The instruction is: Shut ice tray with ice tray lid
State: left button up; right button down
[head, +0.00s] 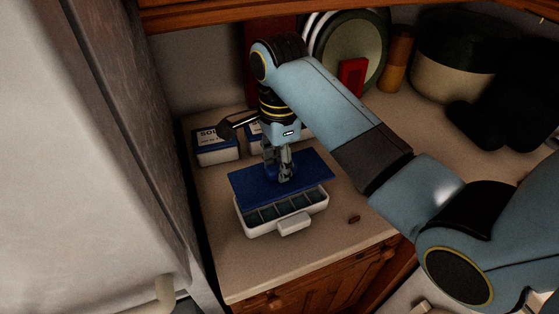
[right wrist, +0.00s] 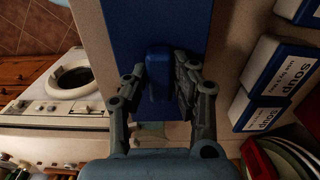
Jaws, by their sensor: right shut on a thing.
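The ice tray (head: 256,232) is white, with a row of dark compartments and a front tab, and stands on the counter. The ice tray lid (head: 309,172) is a flat blue panel over the back part of the tray, set back from its front edge, so the front compartments show. I cannot tell whether lid and tray touch. My right gripper (head: 284,176) points down and is shut on the lid's raised blue handle, which shows between the fingers (right wrist: 160,72) in the right wrist view (right wrist: 158,62). My left gripper is not in view.
A small brown piece (head: 354,219) lies right of the tray. Plates (head: 345,45), a red box (head: 352,77) and a large pot (head: 460,60) stand at the back. A tall cabinet side (head: 130,120) bounds the left.

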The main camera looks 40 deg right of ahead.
jog(key=shift+f+b, duration=0.7)
jog(key=shift+f, duration=1.6)
jog(key=shift+f, duration=0.8)
jog(key=shift+f+b, duration=0.25)
jog(key=shift+b, duration=0.05)
jog(key=c, duration=1)
grip_release()
jog(key=shift+r, duration=0.1)
